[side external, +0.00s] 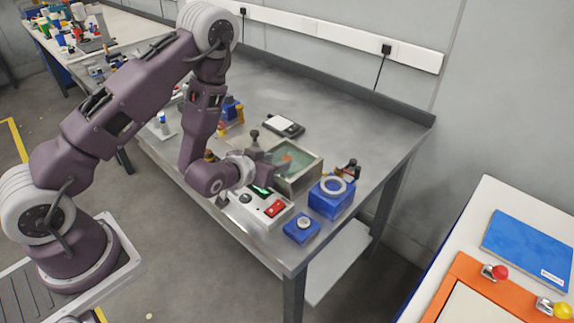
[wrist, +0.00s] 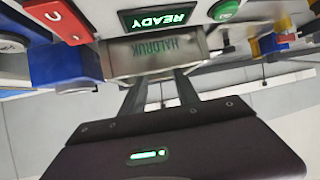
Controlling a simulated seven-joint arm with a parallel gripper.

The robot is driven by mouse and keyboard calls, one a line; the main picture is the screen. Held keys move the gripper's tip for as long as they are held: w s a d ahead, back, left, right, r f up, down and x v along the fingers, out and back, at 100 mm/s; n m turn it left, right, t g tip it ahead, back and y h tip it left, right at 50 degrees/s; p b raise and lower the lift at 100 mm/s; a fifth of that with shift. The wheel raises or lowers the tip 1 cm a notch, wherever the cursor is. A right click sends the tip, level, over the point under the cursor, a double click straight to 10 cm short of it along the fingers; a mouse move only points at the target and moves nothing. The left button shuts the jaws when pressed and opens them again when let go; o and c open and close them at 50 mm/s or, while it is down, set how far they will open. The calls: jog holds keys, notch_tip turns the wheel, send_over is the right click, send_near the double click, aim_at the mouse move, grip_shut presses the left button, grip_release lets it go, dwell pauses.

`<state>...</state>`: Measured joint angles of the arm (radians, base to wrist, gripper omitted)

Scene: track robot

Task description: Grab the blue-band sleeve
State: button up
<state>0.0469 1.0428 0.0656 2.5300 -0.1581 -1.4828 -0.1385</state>
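I cannot clearly pick out a blue-band sleeve. A small white upright piece with blue on it (side external: 163,122) stands near the left edge of the bench in the side view; its band is too small to make out. My gripper (side external: 280,168) is above the bench at the front of the glass-topped metal box (side external: 308,176). In the wrist view my gripper (wrist: 161,82) has its two fingers apart with nothing seen between them. They point towards a metal plate marked HALDRUK (wrist: 155,52), and contact cannot be judged.
A control panel with a red switch (side external: 275,208) and a READY display (wrist: 160,17) lies below my gripper. A blue block with a pale ring (side external: 334,186) and a blue pad with a round knob (side external: 302,228) stand to the right. The bench's back right is clear.

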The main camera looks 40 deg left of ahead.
jog(key=x, duration=0.4)
jog(key=shift+w+f, duration=0.15)
jog(key=shift+w, duration=0.1)
grip_shut()
